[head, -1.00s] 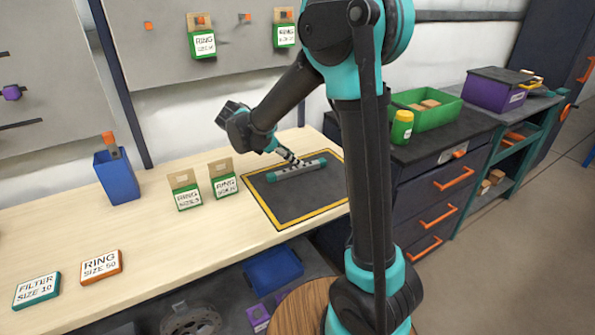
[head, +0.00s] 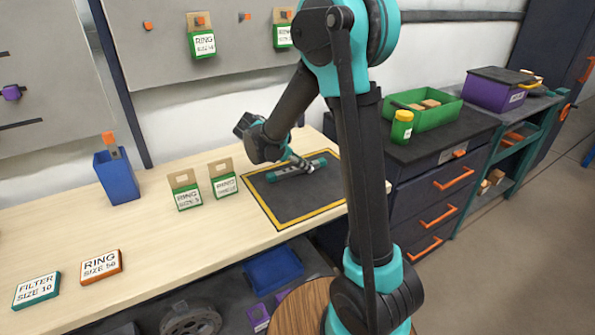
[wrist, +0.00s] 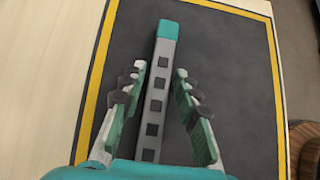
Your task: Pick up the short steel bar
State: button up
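The short steel bar (head: 292,170) is grey with dark square marks and teal ends. It lies on the dark mat (head: 302,202) with a yellow border. In the wrist view the bar (wrist: 157,95) runs lengthwise between the two fingers of my gripper (wrist: 157,88), its teal end (wrist: 167,30) reaching past the fingertips. The fingers are spread, with a gap on both sides of the bar. In the head view my gripper (head: 300,164) is right at the bar, tilted down; its height above the bar is hard to tell. The bar's near end is hidden in the wrist view.
Two ring packets (head: 185,190) (head: 223,178) stand left of the mat. A blue bin (head: 117,178) stands further left. Flat boxes (head: 37,290) (head: 101,266) lie near the table's front.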

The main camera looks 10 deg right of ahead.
grip_shut()
jog(key=shift+r, duration=0.15)
notch_tip(320, 180, up, 19)
jog(key=s+d+r, duration=0.3)
jog(key=s+r, duration=0.5)
jog(key=s, duration=0.1)
jog(key=shift+s+d+r, duration=0.15)
jog(key=shift+d+r, duration=0.25)
dwell(0.7)
